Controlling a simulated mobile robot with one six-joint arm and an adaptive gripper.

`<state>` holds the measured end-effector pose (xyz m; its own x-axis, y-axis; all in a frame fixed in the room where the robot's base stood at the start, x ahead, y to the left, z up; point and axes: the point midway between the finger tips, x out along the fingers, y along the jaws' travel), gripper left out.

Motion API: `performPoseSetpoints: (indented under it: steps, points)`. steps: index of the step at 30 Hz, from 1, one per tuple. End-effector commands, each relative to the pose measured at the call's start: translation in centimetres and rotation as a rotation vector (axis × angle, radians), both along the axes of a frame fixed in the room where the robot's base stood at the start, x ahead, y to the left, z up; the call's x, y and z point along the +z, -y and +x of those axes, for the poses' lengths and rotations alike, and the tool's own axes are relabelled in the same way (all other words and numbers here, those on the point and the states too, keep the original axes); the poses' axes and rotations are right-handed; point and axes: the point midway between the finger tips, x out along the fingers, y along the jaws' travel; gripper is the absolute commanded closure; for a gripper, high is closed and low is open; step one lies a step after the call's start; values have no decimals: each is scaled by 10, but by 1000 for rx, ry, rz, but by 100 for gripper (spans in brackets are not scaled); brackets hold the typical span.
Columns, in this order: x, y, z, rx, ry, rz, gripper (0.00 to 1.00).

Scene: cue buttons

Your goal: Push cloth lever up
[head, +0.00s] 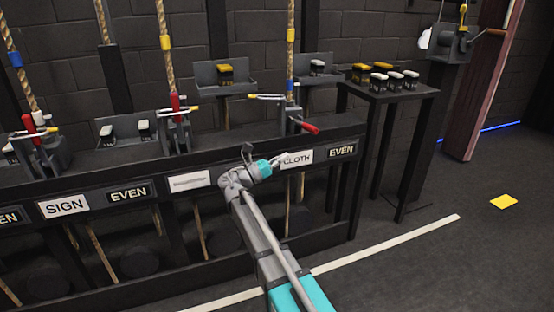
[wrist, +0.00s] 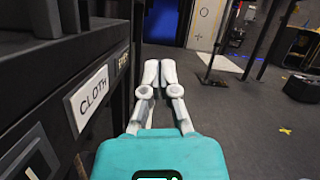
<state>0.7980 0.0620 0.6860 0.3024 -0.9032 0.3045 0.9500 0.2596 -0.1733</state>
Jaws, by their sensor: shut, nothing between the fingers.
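The cloth lever (head: 305,126) has a red handle and sits on the black rail above the white CLOTH label (head: 298,158). Its handle slants down to the right and towards me. My gripper (head: 284,158) is shut and empty, in front of the left part of the CLOTH label and below the lever. In the wrist view, the closed fingers (wrist: 155,75) point along the rail, with the CLOTH label (wrist: 92,97) to their left. The lever is not seen in the wrist view. The gap between fingers and rail is hard to judge.
Other red levers stand upright, one in the middle (head: 176,106) and one at the left (head: 29,124). Ropes rise behind them. A black table (head: 420,92) with small blocks stands right of the rail. Open floor with a white line (head: 390,243) lies at the right.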

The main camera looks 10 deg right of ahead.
Motion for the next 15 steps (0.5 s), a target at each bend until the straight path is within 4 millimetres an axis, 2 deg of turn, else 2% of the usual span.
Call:
performPoseSetpoints:
  steps: [11, 15]
  points:
    - [21, 55, 18, -2, 0, 0, 100]
    - [33, 60, 22, 0, 0, 0, 100]
